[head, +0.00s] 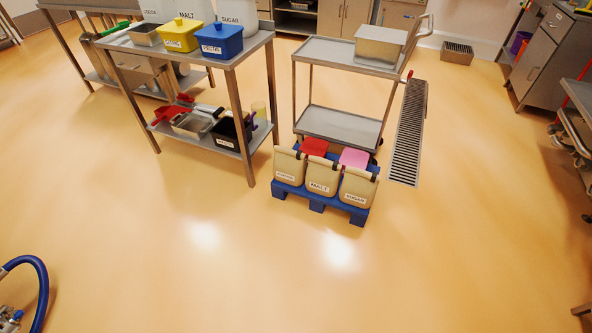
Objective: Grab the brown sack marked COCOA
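The middle sack (322,174) reads MALT. The right sack (357,185) has a label that looks like SUGAR. A red thing (315,146) and a pink thing (354,157) show behind them. Neither of my grippers is in view.
A steel trolley (340,125) stands right behind the pallet. A steel table (250,45) at left carries yellow and blue tubs and white containers, one marked COCOA. A floor drain (408,140) lies at right. A blue hose (42,285) is at lower left. The front floor is clear.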

